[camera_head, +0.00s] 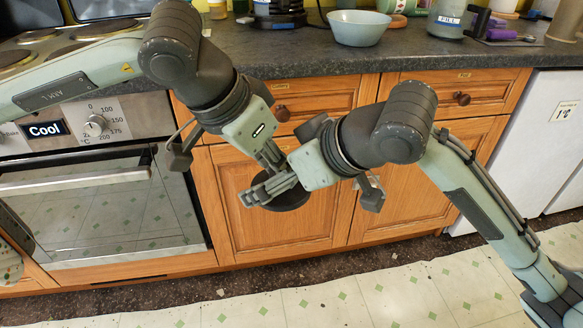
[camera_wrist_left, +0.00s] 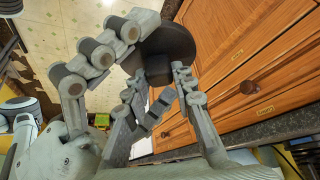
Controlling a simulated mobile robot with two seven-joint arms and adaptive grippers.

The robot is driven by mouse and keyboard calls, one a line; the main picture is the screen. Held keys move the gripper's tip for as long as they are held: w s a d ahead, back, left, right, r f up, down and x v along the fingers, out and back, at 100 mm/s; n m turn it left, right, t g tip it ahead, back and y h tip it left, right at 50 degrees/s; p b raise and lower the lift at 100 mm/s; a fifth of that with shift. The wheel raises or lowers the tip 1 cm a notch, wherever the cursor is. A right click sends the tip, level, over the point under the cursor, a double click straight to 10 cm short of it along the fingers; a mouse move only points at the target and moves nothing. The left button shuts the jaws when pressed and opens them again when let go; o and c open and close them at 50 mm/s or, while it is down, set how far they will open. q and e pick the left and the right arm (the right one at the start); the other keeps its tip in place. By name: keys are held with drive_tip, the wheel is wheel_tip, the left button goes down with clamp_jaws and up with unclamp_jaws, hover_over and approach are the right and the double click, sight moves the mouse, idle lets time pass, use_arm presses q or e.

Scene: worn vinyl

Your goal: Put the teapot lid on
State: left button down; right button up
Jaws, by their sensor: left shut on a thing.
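The dark round teapot lid (camera_head: 291,199) hangs in the air in front of the cupboard doors, partly hidden by my grippers. In the left wrist view, its disc (camera_wrist_left: 172,42) and knob (camera_wrist_left: 158,76) show. My left gripper (camera_head: 270,160) reaches down from above and is shut on the lid's knob; its fingers (camera_wrist_left: 158,84) stand on both sides of it. My right gripper (camera_head: 262,189) comes in from the right with its fingers at the lid's edge. Whether they grip the lid is unclear. I cannot make out the teapot in either view.
The dark worktop (camera_head: 300,62) runs across the back above the wooden cupboards (camera_head: 270,228). A pale blue bowl (camera_head: 358,30) and a jar (camera_head: 447,20) stand on it. An oven (camera_head: 100,200) is at left, a white appliance (camera_head: 525,130) at right.

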drive_tip(key=shift+w+a+f, duration=0.1)
drive_tip(key=shift+a+f, duration=0.1)
drive_tip(key=c, duration=1.1)
use_arm(q)
drive_tip(key=c, duration=1.2)
unclamp_jaws()
use_arm(e)
drive_tip(key=shift+c, duration=0.2)
